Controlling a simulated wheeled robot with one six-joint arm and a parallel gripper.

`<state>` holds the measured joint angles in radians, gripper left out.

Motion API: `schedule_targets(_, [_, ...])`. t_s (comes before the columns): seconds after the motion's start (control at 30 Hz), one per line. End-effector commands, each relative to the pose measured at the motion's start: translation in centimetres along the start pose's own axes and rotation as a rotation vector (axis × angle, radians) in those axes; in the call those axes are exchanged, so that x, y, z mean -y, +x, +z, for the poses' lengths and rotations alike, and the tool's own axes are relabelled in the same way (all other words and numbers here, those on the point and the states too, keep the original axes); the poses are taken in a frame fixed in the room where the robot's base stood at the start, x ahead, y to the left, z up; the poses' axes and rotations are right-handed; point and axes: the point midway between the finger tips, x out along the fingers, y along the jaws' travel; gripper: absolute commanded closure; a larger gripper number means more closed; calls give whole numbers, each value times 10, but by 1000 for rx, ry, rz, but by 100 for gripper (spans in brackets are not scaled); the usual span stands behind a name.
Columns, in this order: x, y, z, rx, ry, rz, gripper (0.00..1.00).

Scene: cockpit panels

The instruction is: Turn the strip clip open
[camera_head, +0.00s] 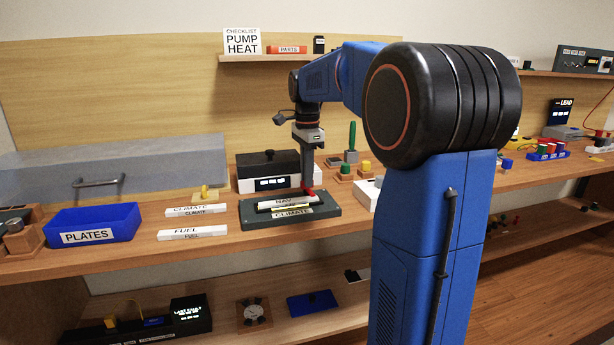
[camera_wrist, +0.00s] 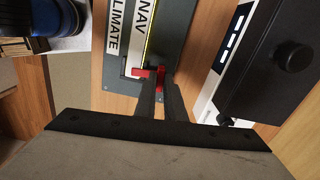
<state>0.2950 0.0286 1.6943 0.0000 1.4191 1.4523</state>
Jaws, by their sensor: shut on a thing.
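The strip clip (camera_wrist: 141,73) is a small red part at the end of a dark grey holder plate (camera_wrist: 174,30); it also shows in the head view (camera_head: 311,192). My gripper (camera_wrist: 161,82) points down at it, with its dark fingers closed around the clip's red upright piece. In the head view my gripper (camera_head: 308,187) stands over the plate's far right part. A white NAV strip (camera_wrist: 138,28) lies on the plate, its end beside the clip. A white CLIMATE label (camera_wrist: 114,28) is alongside it on the plate. The fingers hide part of the clip.
A black-and-white box (camera_head: 262,170) stands close behind the plate. Loose CLIMATE (camera_head: 196,211) and FUEL (camera_head: 192,233) strips lie to the left, then a blue PLATES bin (camera_head: 95,224). Small blocks and a white box (camera_head: 367,191) stand to the right.

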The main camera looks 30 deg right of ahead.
Motion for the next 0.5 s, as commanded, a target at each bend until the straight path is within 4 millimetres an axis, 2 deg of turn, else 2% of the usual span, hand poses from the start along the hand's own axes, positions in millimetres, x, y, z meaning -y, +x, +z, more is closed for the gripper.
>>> schedule_targets(0.5, [0, 0, 0, 0, -451, -1, 100])
